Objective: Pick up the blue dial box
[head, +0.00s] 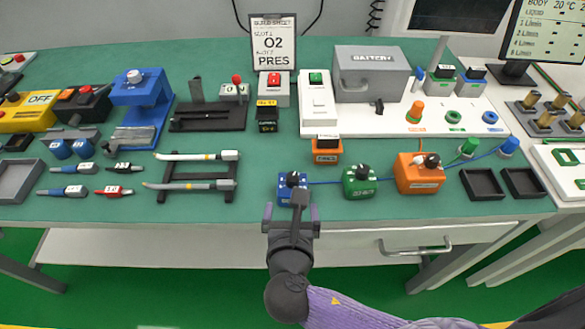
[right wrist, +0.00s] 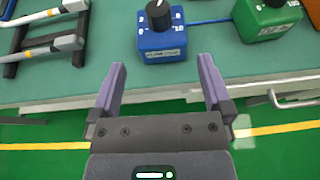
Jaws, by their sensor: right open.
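The blue dial box (head: 292,187) stands near the front edge of the green table, with a black knob on top and a blue cable leaving its right side. It also shows in the right wrist view (right wrist: 162,38), upright and ahead of the fingers. My right gripper (head: 291,211) is open and empty, just in front of the box at the table edge. Its purple fingers (right wrist: 160,80) are spread to either side of the box's line, apart from it. Part of the box is hidden behind the gripper in the head view. My left gripper is not in view.
A green dial box (head: 360,183) and an orange dial box (head: 419,174) stand to the right, along the blue cable. A black rack (head: 187,178) holding pen-like tools is to the left. A drawer handle (head: 415,247) sticks out below the table edge.

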